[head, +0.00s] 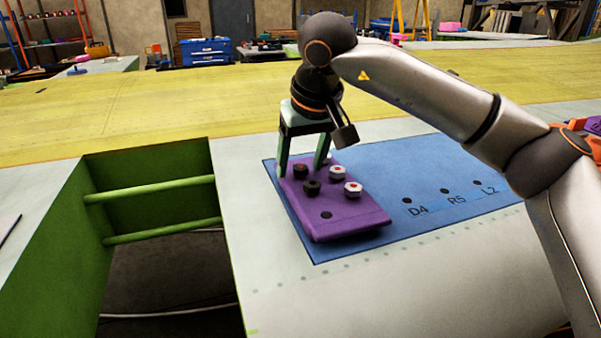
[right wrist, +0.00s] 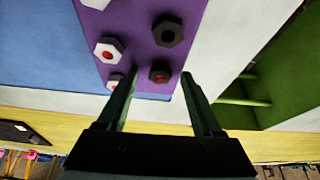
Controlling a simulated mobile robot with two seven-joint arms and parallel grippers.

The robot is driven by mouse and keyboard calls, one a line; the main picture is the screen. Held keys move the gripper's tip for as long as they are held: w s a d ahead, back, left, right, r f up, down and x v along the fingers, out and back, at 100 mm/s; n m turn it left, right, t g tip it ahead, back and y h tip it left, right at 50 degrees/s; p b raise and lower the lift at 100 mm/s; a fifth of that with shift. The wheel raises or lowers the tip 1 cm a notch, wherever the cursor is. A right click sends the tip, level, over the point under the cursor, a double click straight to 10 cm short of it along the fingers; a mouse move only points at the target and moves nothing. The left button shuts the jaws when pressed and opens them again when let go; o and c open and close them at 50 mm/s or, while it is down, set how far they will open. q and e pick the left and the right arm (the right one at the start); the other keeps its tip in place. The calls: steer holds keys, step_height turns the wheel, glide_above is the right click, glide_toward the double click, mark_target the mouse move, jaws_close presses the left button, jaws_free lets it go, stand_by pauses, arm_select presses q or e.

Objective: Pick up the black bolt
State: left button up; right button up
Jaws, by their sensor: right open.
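A purple block (head: 345,222) carries several hex-headed bolts. A black bolt (head: 312,187) with a dark centre sits in it and shows in the right wrist view (right wrist: 167,30). A second black bolt (head: 301,170) with a red centre sits behind it; in the right wrist view (right wrist: 160,72) it lies between my fingertips. White bolts with red centres (head: 352,189) stand to the right. My right gripper (head: 301,171) is open and points down over the block's far end, its fingers on either side of the red-centred black bolt, without visible contact. My left gripper is out of view.
The block lies on a blue panel (head: 440,185) marked D4, R5 and L2, beside dark holes. Left of the white surface is an opening with green bars (head: 150,188). A yellow surface (head: 180,100) runs behind.

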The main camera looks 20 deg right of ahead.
jaws_close()
stand_by(0.5)
